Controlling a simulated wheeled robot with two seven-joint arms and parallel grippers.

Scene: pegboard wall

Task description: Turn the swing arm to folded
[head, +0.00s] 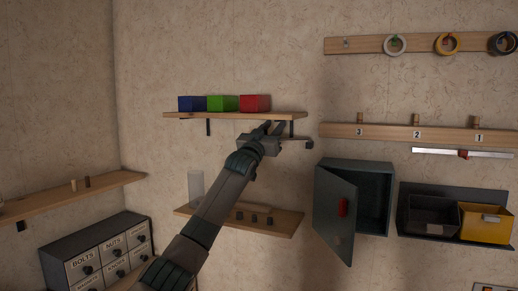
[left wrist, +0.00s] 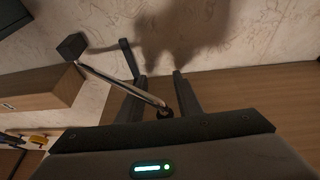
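The swing arm (left wrist: 118,82) is a thin metal rod in the left wrist view. It runs from a dark block (left wrist: 72,46) at the wall down and right to a small dark knob (left wrist: 165,113). In the head view, only its dark block end (head: 308,144) shows clearly, right of the gripper; the rest is hard to make out. My left gripper (head: 272,127) is just under the upper shelf. In the left wrist view, its two fingers (left wrist: 162,76) stand apart, with the knob between them near their base and the rod crossing the left finger. My right gripper is not in view.
The upper shelf (head: 180,116) with blue, green and red blocks is close above my left gripper. A lower shelf (head: 285,225) holds a clear cylinder and small pieces. A grey cabinet (head: 376,178) with its door ajar and a numbered peg rail (head: 390,134) are to the right.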

